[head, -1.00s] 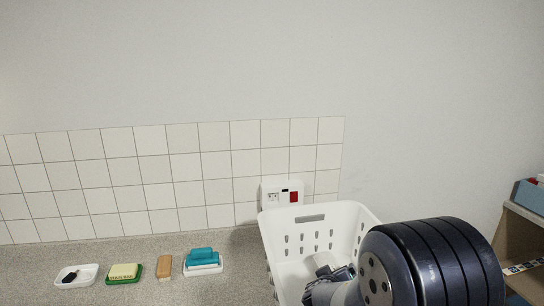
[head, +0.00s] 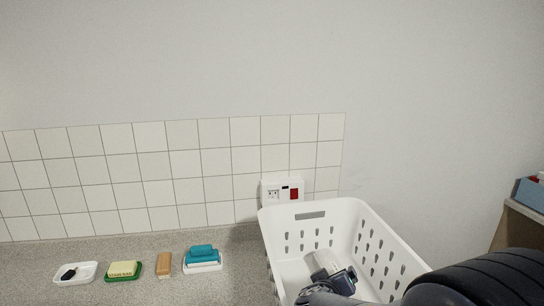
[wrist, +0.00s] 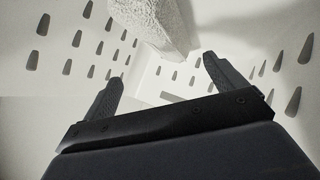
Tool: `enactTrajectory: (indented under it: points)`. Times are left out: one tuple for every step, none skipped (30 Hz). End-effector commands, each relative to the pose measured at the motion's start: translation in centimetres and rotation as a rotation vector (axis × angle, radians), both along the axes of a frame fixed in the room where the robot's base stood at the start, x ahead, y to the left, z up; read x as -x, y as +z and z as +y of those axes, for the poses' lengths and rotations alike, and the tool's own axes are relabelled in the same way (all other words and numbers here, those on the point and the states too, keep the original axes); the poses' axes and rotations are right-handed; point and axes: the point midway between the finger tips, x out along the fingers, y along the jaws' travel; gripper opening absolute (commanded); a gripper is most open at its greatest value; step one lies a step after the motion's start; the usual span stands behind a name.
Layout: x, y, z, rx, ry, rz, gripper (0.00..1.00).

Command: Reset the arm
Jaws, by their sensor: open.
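My gripper (wrist: 162,72) is open in the wrist view, its two dark fingers spread apart with nothing between the tips. It points into a white slotted basket (head: 312,216), whose walls fill the wrist view (wrist: 60,45). A pale, rough-textured block (wrist: 152,18) hangs into the top of the wrist view, beyond the fingers and apart from them. In the head view a pale grey-white item (head: 322,263) shows inside the basket beside my gripper. My dark arm link covers the lower right and hides part of the basket.
On the speckled counter (head: 225,245) left of the basket are a white dish (head: 88,269) with a dark item, a yellow bar on a green dish (head: 124,270), an orange-brown bar (head: 164,264) and a teal item on a white dish (head: 203,267). A wall socket (head: 283,188) is behind the basket. A shelf stands right.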

Motion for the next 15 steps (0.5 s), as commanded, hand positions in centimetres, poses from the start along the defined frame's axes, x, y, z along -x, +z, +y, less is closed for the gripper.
enactTrajectory:
  points:
    - [-0.6, -0.4, -0.3, 0.001, -0.003, 0.003, 0.91]
    - [-0.9, -0.6, -0.4, 0.001, -0.002, 0.003, 0.91]
    - [-1.4, -0.9, -0.6, 0.001, -0.002, 0.002, 0.91]
    - [-1.7, -1.1, -0.8, 0.001, -0.003, 0.003, 0.91]
    - [-2.0, -1.3, -0.9, 0.001, -0.003, 0.002, 0.91]
    - [-2.5, -1.6, -1.1, 0.001, -0.002, 0.003, 0.91]
    - [-2.8, -1.8, -1.2, 0.001, -0.002, 0.002, 0.91]
    - [-3.2, -2.0, -1.3, 0.001, -0.001, 0.003, 0.91]
    - [-3.6, -2.2, -1.4, -0.001, -0.002, 0.002, 0.91]
    - [-3.9, -2.5, -1.6, 0.001, -0.002, 0.004, 0.91]
    - [-4.2, -2.7, -1.7, -0.001, -0.003, 0.003, 0.91]
    - [-4.7, -2.9, -1.8, 0.001, -0.001, 0.003, 0.91]
    - [-5.0, -3.1, -2.0, 0.000, -0.002, 0.003, 0.91]
    - [-5.3, -3.3, -2.1, 0.000, -0.002, 0.003, 0.91]
    - [-5.8, -3.6, -2.3, 0.000, -0.002, 0.003, 0.91]
